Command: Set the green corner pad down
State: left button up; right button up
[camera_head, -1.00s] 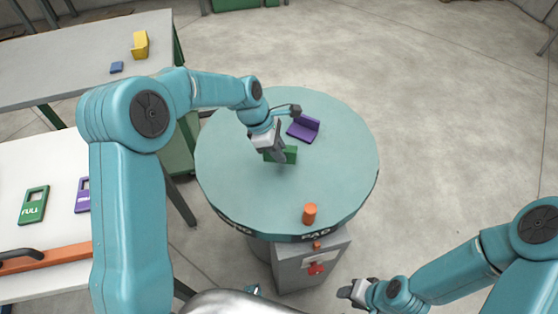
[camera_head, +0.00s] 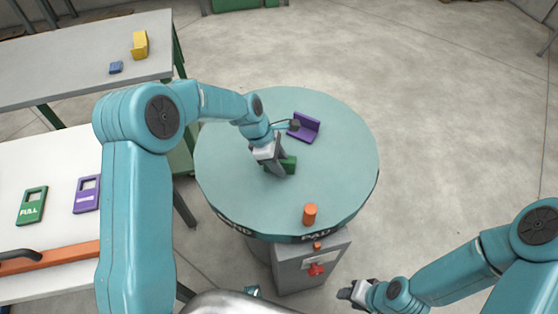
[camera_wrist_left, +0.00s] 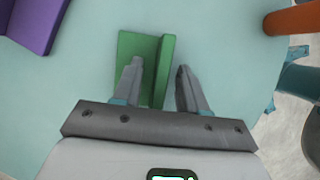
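The green corner pad (camera_head: 290,165) lies on the round turntable (camera_head: 225,165), partly hidden by my left gripper (camera_head: 281,171) in the head view. In the left wrist view the pad (camera_wrist_left: 164,62) shows a flat plate and an upright wall. The fingers of my left gripper (camera_wrist_left: 158,82) stand on either side of that wall, with gaps between them and it, so the gripper is open around it. My right gripper (camera_head: 352,293) is at the lower right, away from the turntable; its opening is too small to judge.
A purple corner pad (camera_head: 303,128) lies on the turntable's far side. An orange cylinder (camera_head: 310,214) stands near the front edge. A grey box (camera_head: 305,268) with a red knob is below. Side tables at left hold a yellow pad (camera_head: 140,45), a blue block (camera_head: 116,67) and tags.

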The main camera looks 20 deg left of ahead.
pick_arm(q)
jog(key=shift+r, duration=0.25)
jog(key=w+p+v, duration=0.1)
jog(key=v, duration=1)
jog(key=shift+s+a+r, duration=0.25)
jog(key=shift+s+r, duration=0.1)
jog(key=shift+s, duration=0.15)
